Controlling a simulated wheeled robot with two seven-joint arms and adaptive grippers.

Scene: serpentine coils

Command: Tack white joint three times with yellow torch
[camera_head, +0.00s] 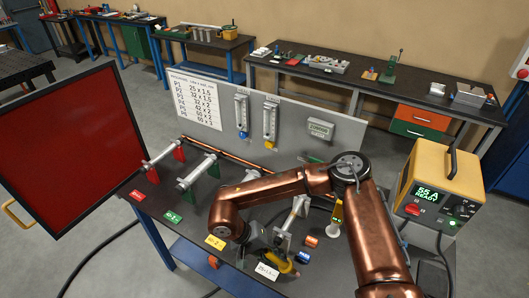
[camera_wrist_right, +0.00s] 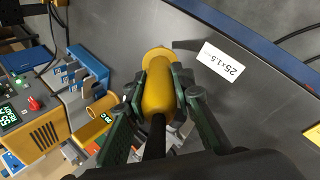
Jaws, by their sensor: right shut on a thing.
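The yellow torch (camera_head: 283,266) is in my right gripper (camera_head: 268,256), low over the front of the dark bench. In the right wrist view the gripper's fingers (camera_wrist_right: 158,75) close around the torch's yellow body (camera_wrist_right: 158,97), with a dark cable running from it. A pale pipe joint (camera_head: 297,210) stands behind the gripper, partly hidden by my copper-coloured arm. I cannot tell whether the torch tip touches anything. My left gripper is out of view.
Pipes on red (camera_head: 153,174) and green (camera_head: 185,196) supports stand to the left. The yellow power source (camera_head: 446,185) reads 55 A READY at the right. A grey back panel (camera_head: 300,125) and red screen (camera_head: 70,145) border the bench.

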